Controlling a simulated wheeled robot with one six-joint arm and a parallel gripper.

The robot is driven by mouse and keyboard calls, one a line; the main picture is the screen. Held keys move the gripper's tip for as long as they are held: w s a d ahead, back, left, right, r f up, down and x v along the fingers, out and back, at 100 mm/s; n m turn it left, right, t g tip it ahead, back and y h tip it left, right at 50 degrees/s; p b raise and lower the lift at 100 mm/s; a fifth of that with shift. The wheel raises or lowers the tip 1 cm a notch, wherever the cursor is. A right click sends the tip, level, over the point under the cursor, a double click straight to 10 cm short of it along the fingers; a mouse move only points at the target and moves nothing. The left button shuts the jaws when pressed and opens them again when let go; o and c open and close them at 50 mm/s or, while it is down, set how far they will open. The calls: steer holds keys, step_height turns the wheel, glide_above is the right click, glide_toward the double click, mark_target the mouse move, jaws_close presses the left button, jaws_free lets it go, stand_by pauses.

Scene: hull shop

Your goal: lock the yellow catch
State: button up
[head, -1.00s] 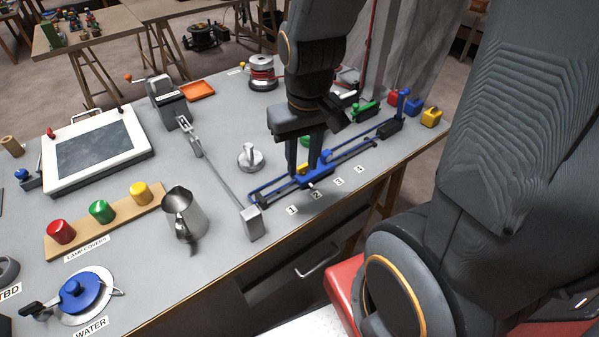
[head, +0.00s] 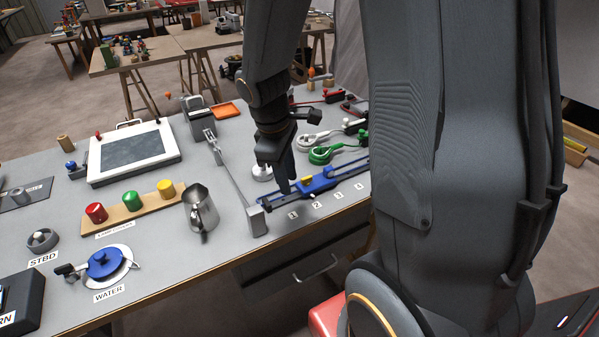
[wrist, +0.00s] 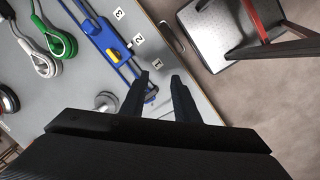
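The yellow catch (wrist: 112,55) is a small yellow block on the blue sliding block (wrist: 101,36) of a blue rail fixture, near label 2 in the wrist view. In the head view the yellow catch (head: 307,181) shows as a small patch on the blue fixture (head: 325,180). My gripper (wrist: 160,78) is open and empty, its fingers apart near the label 1 end of the rails. It sits to one side of the catch, not touching it. In the head view my gripper (head: 285,188) points down by the fixture's left end. Whether the catch is locked cannot be told.
Green (head: 322,155) and white (head: 312,140) looped cables lie behind the fixture. A grey round knob (wrist: 106,101) stands beside the rails. A long grey lever with a block end (head: 256,219) and a metal jug (head: 200,208) stand left. The bench's front edge is close.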

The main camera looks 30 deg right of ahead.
mark_target(307, 177)
steer(key=w+d+f+n+h+p, duration=0.1)
steer(key=w+d+n+h, duration=0.1)
steer(key=w+d+n, duration=0.55)
steer(key=shift+n+h, duration=0.3)
steer(key=shift+n, duration=0.65)
steer(key=shift+a+f+p+x, duration=0.1)
steer(key=shift+a+p+x, duration=0.15)
steer(key=shift+x, duration=1.05)
steer(key=shift+a+f+p+x, duration=0.1)
steer(key=shift+a+p+x, duration=0.15)
steer(key=shift+x, duration=1.1)
steer(key=shift+a+f+p+x, duration=0.15)
steer(key=shift+p+x, duration=0.15)
steer(key=shift+x, duration=1)
steer(key=shift+w+r, duration=0.1)
steer(key=shift+r, duration=0.05)
jaws_close()
